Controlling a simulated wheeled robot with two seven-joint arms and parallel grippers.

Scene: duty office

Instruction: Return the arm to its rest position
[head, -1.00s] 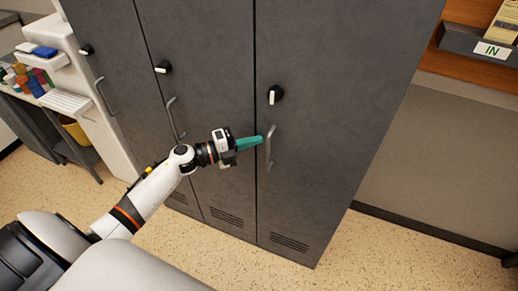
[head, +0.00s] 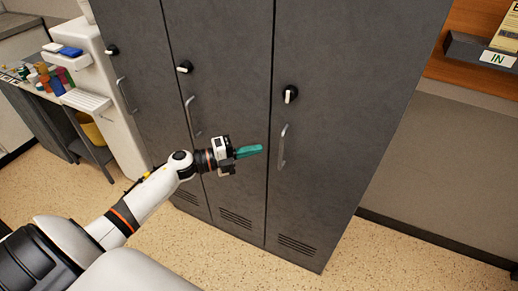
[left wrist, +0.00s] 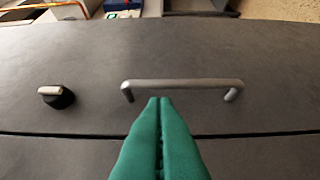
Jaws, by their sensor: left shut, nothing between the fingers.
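My left gripper (head: 262,149) has green fingers and is shut and empty. In the head view it is in front of the grey lockers, just left of the right-hand locker's handle (head: 282,147). In the left wrist view the shut fingertips (left wrist: 160,100) point at that handle (left wrist: 182,84), with their tips just below the bar in the picture. The fingers do not grip the bar; whether they touch it I cannot tell. My left arm (head: 150,195) reaches in from the lower left. My right gripper is not in view.
The locker doors (head: 340,130) are closed. A black and white knob (head: 290,93) sits above the handle. A white dispenser (head: 105,90) and a shelf with coloured bottles (head: 50,80) stand at the left. An IN tray (head: 480,52) is at the upper right. The speckled floor (head: 370,255) is clear.

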